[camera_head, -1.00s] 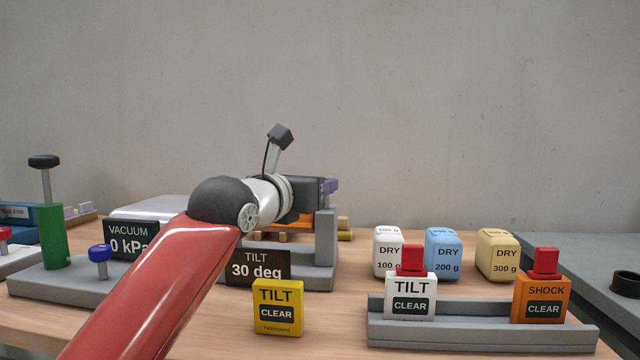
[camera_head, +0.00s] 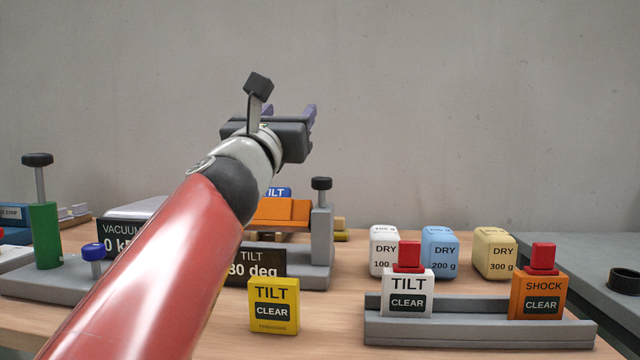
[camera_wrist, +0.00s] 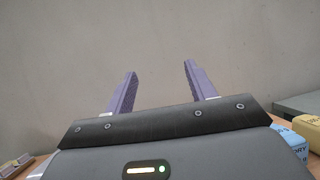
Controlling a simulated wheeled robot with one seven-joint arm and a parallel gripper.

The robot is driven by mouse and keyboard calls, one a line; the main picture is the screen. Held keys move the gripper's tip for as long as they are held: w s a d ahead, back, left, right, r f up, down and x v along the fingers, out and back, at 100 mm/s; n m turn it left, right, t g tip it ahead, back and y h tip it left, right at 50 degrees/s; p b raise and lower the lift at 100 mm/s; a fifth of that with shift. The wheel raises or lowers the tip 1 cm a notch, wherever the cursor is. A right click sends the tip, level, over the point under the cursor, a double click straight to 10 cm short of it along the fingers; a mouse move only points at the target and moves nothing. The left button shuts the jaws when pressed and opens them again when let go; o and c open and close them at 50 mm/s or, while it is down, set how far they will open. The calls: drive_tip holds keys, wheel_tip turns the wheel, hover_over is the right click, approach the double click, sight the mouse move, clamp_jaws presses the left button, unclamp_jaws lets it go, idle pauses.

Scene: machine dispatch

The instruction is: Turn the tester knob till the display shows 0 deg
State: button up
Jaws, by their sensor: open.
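The tilt tester (camera_head: 322,240) is a grey frame with an orange tilting platform (camera_head: 280,212), behind the yellow TILT tag. Its black knob (camera_head: 321,184) stands upright on the right post, in clear view. Its dark TILT display (camera_head: 262,263) reads 30 deg, the first digit partly covered by my arm. A blue TILT-marked piece, its first letter hidden, shows behind the platform. My gripper (camera_head: 290,110) is raised above and behind the knob, slightly left of it in the picture, touching nothing. Its purple fingers are apart and empty in the wrist view (camera_wrist: 160,70), with only wall between them.
A yellow TILT CLEAR tag (camera_head: 274,305) stands before the display. Right is a grey rack (camera_head: 480,332) with white TILT and orange SHOCK tags. DRY packs of 100, 200 and 300 g (camera_head: 440,252) stand behind it. The vacuum station (camera_head: 50,285) is left.

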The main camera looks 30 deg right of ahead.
wheel_tip(320, 180, down, 5)
drive_tip(key=d+m+g, duration=0.2)
drive_tip(key=d+g, duration=0.1)
drive_tip(key=g, duration=0.1)
drive_tip(key=g+y, duration=0.1)
drive_tip(key=g, duration=0.1)
approach(320, 178)
drive_tip(key=x, duration=0.3)
drive_tip(key=shift+w+d, duration=0.2)
drive_tip(key=shift+p+x, duration=0.4)
drive_tip(key=shift+x, duration=3.25)
drive_tip(key=shift+f, duration=0.1)
drive_tip(key=c, duration=0.9)
drive_tip(key=shift+g, duration=0.3)
drive_tip(key=shift+c, duration=0.2)
